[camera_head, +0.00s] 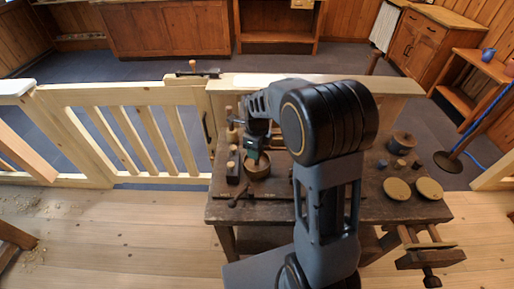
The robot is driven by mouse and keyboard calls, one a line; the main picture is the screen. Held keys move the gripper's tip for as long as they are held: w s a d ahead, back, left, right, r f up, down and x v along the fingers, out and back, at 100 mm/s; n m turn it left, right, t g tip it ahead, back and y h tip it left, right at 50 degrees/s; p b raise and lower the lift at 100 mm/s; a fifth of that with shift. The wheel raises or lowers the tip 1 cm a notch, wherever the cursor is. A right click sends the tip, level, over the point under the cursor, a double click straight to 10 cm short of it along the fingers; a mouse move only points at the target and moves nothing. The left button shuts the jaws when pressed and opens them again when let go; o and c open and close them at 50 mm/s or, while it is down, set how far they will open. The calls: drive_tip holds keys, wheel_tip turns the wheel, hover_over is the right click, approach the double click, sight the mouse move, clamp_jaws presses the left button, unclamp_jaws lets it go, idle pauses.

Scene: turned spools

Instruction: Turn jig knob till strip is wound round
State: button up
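A dark workbench (284,205) stands in front of me, partly hidden by my arm. My gripper (253,158) is small in view over the bench's left part, just above a round brown drum-like piece (258,172). I cannot tell whether the gripper touches it or whether its fingers are open or shut. To its left is a dark block with light wooden pegs (234,173). A light wooden knob-like piece (231,132) stands behind the block. I cannot tell which piece is the jig knob, and no strip can be made out.
A dark slender tool (241,194) lies near the bench's front left. Two tan discs (397,189) and a dark lidded pot (402,142) are on the right. A vise (430,258) juts from the right front corner. A wooden gate (120,130) stands left behind the bench.

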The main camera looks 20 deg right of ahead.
drive_tip(key=shift+s+m, duration=0.1)
drive_tip(key=shift+m, duration=0.5)
drive_tip(key=o, duration=0.9)
drive_tip(key=shift+o, duration=0.2)
wheel_tip(320, 180, up, 14)
drive_tip(key=p, duration=0.1)
drive_tip(key=shift+f, duration=0.1)
idle(0.4)
